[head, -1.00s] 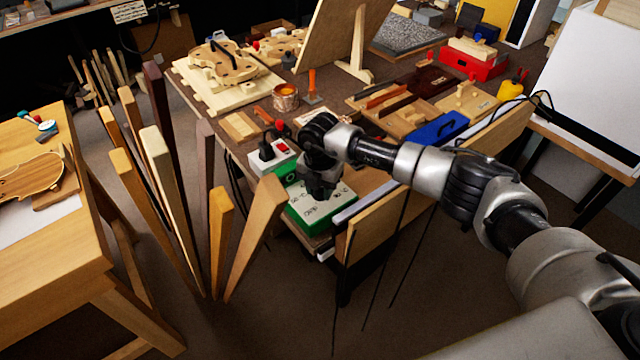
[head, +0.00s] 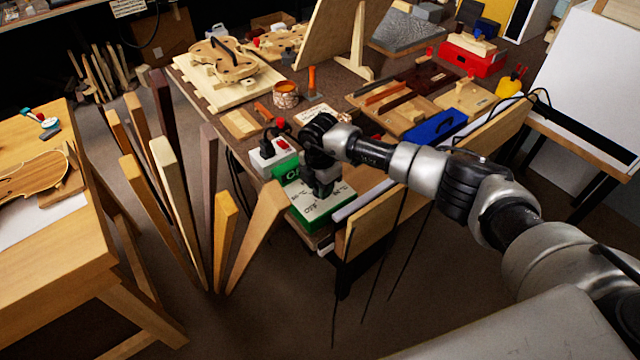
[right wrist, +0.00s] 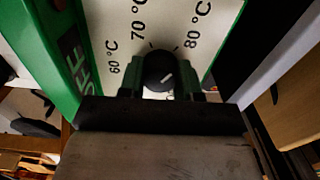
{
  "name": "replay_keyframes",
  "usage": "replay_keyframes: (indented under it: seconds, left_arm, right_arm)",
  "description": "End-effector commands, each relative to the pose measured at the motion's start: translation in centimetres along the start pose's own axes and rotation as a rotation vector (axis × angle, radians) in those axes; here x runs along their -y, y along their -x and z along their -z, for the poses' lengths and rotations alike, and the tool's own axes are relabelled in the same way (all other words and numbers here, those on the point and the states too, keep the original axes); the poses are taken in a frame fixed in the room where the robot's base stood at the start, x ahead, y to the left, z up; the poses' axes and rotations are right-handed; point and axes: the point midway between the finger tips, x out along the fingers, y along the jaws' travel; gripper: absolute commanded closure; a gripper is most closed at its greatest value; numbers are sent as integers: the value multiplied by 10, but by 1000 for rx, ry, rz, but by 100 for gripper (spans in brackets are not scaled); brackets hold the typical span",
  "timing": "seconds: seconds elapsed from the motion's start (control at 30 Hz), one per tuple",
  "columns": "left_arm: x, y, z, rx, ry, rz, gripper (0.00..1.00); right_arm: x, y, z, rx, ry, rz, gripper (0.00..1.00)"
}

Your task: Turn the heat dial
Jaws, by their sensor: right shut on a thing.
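The heat dial (right wrist: 160,72) is a round black knob with a pale pointer line. It sits on a white panel marked 60 °C, 70 °C and 80 °C in the right wrist view. The pointer line slants toward the upper right, on the 80 °C side. The green and white heater box (head: 335,203) stands at the near corner of the bench in the head view. My right gripper (right wrist: 162,80) is shut on the dial, one finger on each side. In the head view my right gripper (head: 322,188) hides the dial. My left gripper is not in view.
A blue case (head: 437,130) lies to the right. Upright wood boards (head: 170,185) crowd the left of the bench. A glue jar (head: 286,94) and violin body (head: 222,60) are further back.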

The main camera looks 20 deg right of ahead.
Motion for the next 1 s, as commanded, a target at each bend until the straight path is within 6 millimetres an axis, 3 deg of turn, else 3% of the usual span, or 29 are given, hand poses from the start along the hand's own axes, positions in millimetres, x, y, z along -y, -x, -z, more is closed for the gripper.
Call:
replay_keyframes:
  seconds: [0.23,0.27,0.4,0.77,1.0]
  left_arm:
    - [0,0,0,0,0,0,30]
    - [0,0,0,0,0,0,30]
    - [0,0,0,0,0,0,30]
    - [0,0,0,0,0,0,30]
    - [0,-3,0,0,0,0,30]
  right_arm:
    - [-1,2,-1,2,0,-4,90]
    - [-1,2,-1,2,0,-4,64]
    - [-1,1,-1,2,1,-3,42]
    - [-1,6,0,1,2,-2,41]
    - [-1,47,-1,1,1,-6,41]
